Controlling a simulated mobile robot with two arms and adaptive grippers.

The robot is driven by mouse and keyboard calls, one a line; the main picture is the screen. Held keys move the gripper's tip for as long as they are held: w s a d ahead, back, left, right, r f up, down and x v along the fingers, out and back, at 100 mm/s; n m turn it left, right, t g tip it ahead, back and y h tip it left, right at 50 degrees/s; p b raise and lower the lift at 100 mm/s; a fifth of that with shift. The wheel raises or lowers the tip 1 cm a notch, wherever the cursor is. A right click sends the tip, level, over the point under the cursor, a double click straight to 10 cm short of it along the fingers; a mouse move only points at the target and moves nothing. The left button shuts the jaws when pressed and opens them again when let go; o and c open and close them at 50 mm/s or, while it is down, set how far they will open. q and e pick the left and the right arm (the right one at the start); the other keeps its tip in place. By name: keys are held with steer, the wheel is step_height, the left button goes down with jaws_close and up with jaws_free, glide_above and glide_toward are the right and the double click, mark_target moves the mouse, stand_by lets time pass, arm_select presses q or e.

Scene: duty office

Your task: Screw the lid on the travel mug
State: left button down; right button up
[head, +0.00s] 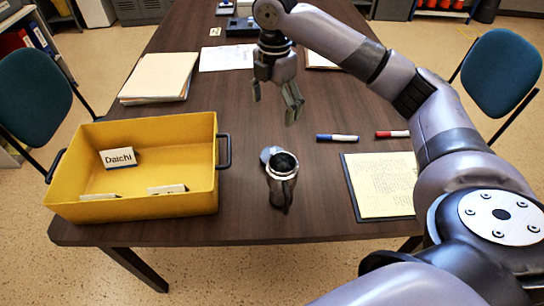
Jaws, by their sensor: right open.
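The travel mug (283,183) stands upright on the dark wooden table, a silver cylinder with a dark open top and a dark handle facing the front edge. A grey round lid (269,155) lies on the table just behind and left of the mug, partly hidden by its rim. My right gripper (274,106) is open and empty, pointing down above the table, behind the mug and apart from it. My left gripper is not in view.
A yellow crate (140,205) holding name cards stands left of the mug. A blue marker (337,138), a red marker (392,134) and a clipboard with yellow paper (384,186) lie to the right. Paper stacks (158,77) lie at the back left.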

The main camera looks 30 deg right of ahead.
step_height(320, 180, down, 6)
glide_above(273, 153)
steer(key=s, duration=0.1)
steer(key=f, duration=0.5)
steer(key=shift+s+a+b, duration=0.1)
steer(key=shift+a+b, duration=0.2)
steer(key=shift+f, duration=0.35)
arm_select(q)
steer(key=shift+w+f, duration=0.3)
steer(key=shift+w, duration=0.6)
arm_select(e)
steer(key=shift+f, duration=0.25)
steer(key=f, duration=0.5)
steer(key=shift+w+f, duration=0.1)
steer(key=shift+w, duration=0.1)
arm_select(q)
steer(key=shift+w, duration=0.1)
arm_select(e)
steer(key=shift+c, duration=0.4)
steer(key=c, duration=1)
